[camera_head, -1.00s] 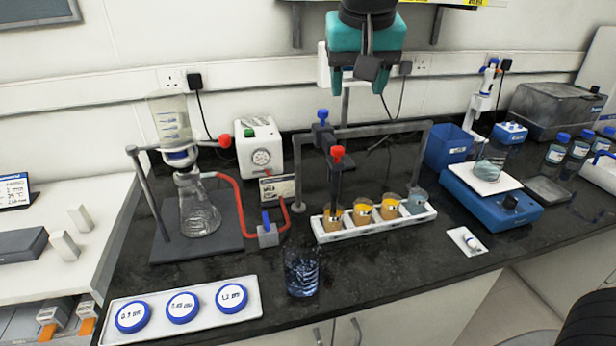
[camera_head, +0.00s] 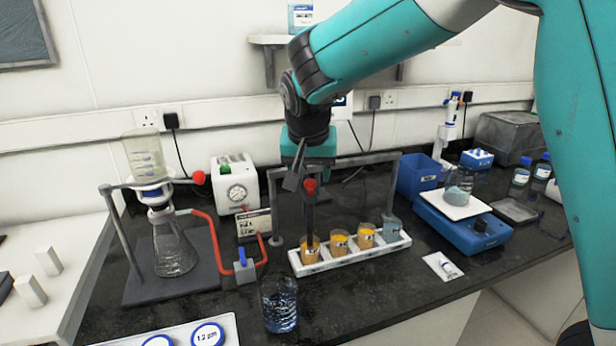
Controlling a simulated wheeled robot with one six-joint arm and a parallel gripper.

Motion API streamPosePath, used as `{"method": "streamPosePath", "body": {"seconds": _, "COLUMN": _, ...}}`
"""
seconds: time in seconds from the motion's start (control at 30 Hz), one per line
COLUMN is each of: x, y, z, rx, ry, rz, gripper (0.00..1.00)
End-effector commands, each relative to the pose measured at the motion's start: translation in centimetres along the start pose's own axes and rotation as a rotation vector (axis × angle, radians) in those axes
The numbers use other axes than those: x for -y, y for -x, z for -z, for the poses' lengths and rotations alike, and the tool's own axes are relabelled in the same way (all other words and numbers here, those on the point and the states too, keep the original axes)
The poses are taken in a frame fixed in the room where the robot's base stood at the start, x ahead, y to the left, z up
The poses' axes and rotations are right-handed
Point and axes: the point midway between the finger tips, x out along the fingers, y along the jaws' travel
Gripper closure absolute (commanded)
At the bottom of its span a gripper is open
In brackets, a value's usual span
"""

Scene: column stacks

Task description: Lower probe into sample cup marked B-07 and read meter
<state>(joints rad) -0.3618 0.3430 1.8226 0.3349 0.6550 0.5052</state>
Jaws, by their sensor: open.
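The probe (camera_head: 309,214) is a dark upright rod with a red knob (camera_head: 310,186), on a grey frame (camera_head: 350,160). Its lower end is at the leftmost amber cup (camera_head: 311,253); how deep it sits I cannot tell. Several cups stand in a white rack (camera_head: 370,255); their labels are too small to read, so I cannot pick out B-07. My gripper (camera_head: 293,180) is open, pointing down just above and left of the red knob, apart from it as far as I see.
A flask (camera_head: 174,250) on a stand is at left, with a red hose (camera_head: 225,262). A glass of dark liquid (camera_head: 280,308) stands in front of the rack. A blue bin (camera_head: 418,178) and blue scale-like device (camera_head: 470,232) are at right.

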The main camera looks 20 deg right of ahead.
Motion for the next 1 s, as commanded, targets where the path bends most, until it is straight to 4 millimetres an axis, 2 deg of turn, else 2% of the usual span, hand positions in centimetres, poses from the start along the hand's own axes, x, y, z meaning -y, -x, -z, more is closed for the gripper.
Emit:
{"method": "streamPosePath", "body": {"seconds": 0.1, "x": -0.1, "y": -1.6, "z": 0.1, "rx": 0.001, "ry": -0.001, "rz": -0.002, "gripper": 0.45}}
{"method": "streamPosePath", "body": {"seconds": 0.2, "x": -0.1, "y": -2.4, "z": 0.1, "rx": 0.0, "ry": -0.001, "rz": -0.001, "gripper": 0.45}}
{"method": "streamPosePath", "body": {"seconds": 0.53, "x": -0.1, "y": -2.8, "z": 0.1, "rx": 0.0, "ry": -0.001, "rz": -0.001, "gripper": 0.45}}
{"method": "streamPosePath", "body": {"seconds": 0.57, "x": -0.1, "y": -2.8, "z": 0.1, "rx": 0.0, "ry": -0.001, "rz": -0.001, "gripper": 0.48}}
{"method": "streamPosePath", "body": {"seconds": 0.7, "x": -0.1, "y": -2.8, "z": 0.1, "rx": 0.0, "ry": -0.001, "rz": -0.001, "gripper": 0.8}}
{"method": "streamPosePath", "body": {"seconds": 0.8, "x": -0.1, "y": -2.8, "z": 0.1, "rx": 0.0, "ry": -0.001, "rz": -0.001, "gripper": 1.0}}
{"method": "streamPosePath", "body": {"seconds": 1.0, "x": -0.1, "y": -2.0, "z": 0.4, "rx": -0.002, "ry": -0.001, "rz": 0.0, "gripper": 1.0}}
